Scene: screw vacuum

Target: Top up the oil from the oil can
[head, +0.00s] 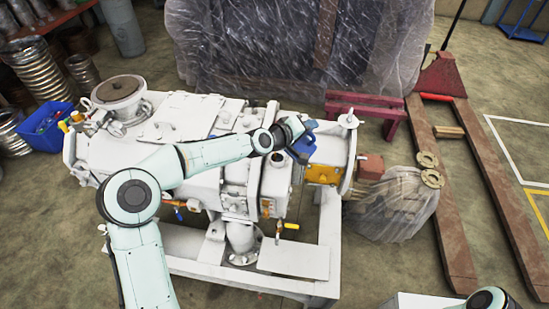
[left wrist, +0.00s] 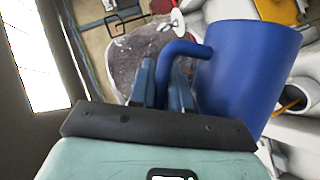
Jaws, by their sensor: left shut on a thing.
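My left gripper (head: 291,130) is shut on the handle of a blue oil can (head: 303,149), above the right part of the white vacuum pump (head: 195,148). In the left wrist view, the fingers (left wrist: 163,82) close around the curved handle, and the blue oil can (left wrist: 250,70) hangs to the right of them. The can looks tilted in the left wrist view. A round opening (head: 281,160) on the pump shows just left of and below the can in the head view. The can's spout and any oil are hidden. My right gripper is out of view; only part of that arm shows at the bottom right.
A blue bin (head: 45,126) stands left of the pump, near stacked metal rings. A plastic-wrapped load (head: 290,50) stands behind. A red pallet jack (head: 475,180) is at the right, with a wrapped item (head: 395,208) beside the pump. Open floor lies at the front right.

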